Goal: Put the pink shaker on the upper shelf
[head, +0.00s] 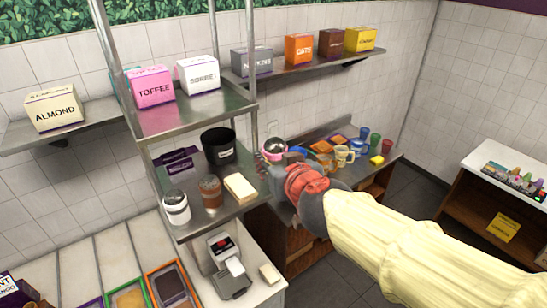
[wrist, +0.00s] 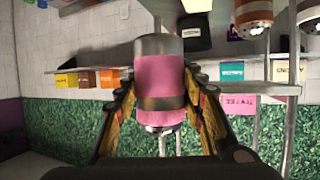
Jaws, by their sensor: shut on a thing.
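The pink shaker (head: 272,156) has a metal top and is held by my gripper (head: 281,174), to the right of the shelf unit in the head view. In the wrist view, which looks upside down, the fingers of my gripper (wrist: 161,98) are shut on both sides of the pink shaker (wrist: 158,76), around its middle band. The upper shelf (head: 190,114) is metal and carries a pink TOFFEE box (head: 152,88) and a white SORBET box (head: 198,75). Its front part is bare. The shaker is apart from this shelf, to its right.
The shelf below (head: 228,211) holds a white shaker (head: 176,208), a brown shaker (head: 210,193), a black container (head: 219,146) and a pale block (head: 240,188). A metal post (head: 255,124) stands between the upper shelf and my gripper. Cups (head: 344,155) crowd the counter behind.

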